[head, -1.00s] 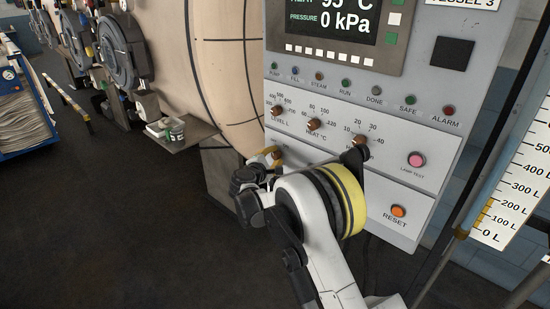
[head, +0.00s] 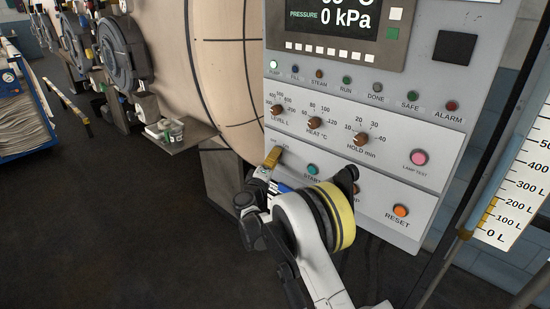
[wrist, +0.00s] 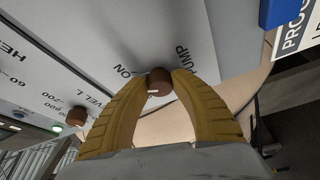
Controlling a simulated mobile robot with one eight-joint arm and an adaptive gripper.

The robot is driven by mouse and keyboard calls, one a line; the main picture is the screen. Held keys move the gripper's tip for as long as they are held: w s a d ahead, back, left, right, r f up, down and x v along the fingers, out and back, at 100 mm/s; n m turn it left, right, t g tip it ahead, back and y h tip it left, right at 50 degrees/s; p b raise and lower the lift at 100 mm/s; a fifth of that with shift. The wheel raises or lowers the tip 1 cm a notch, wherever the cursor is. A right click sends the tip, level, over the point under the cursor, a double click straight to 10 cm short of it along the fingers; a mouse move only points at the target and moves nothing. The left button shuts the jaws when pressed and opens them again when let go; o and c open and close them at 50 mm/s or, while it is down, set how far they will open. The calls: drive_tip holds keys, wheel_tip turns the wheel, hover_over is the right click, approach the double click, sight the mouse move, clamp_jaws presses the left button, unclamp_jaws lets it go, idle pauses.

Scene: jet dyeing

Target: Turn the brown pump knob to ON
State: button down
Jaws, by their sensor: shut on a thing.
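The brown pump knob (wrist: 158,82) is a small round knob with a pale mark on its lower edge. In the wrist view it sits between the two yellow fingertips, below the PUMP lettering and beside the word ON. My gripper (wrist: 161,79) is shut on it. In the head view my gripper (head: 272,157) is at the lower left of the grey control panel (head: 390,180), and its fingers hide most of the knob. The pump lamp (head: 273,64) at the panel's upper left glows pale and bright.
Brown level (head: 277,110), heat (head: 313,123) and hold (head: 360,139) knobs sit above my gripper. A teal start button (head: 312,169) is to its right. Pink lamp test (head: 418,157) and orange reset (head: 400,210) buttons are farther right. Open floor lies left.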

drive_tip(key=shift+m, duration=0.6)
drive_tip(key=c, duration=1.1)
unclamp_jaws()
drive_tip(key=shift+o, duration=0.2)
drive_tip(key=v, duration=1.2)
drive_tip(key=shift+f, duration=0.25)
drive_tip(key=shift+a, duration=0.15)
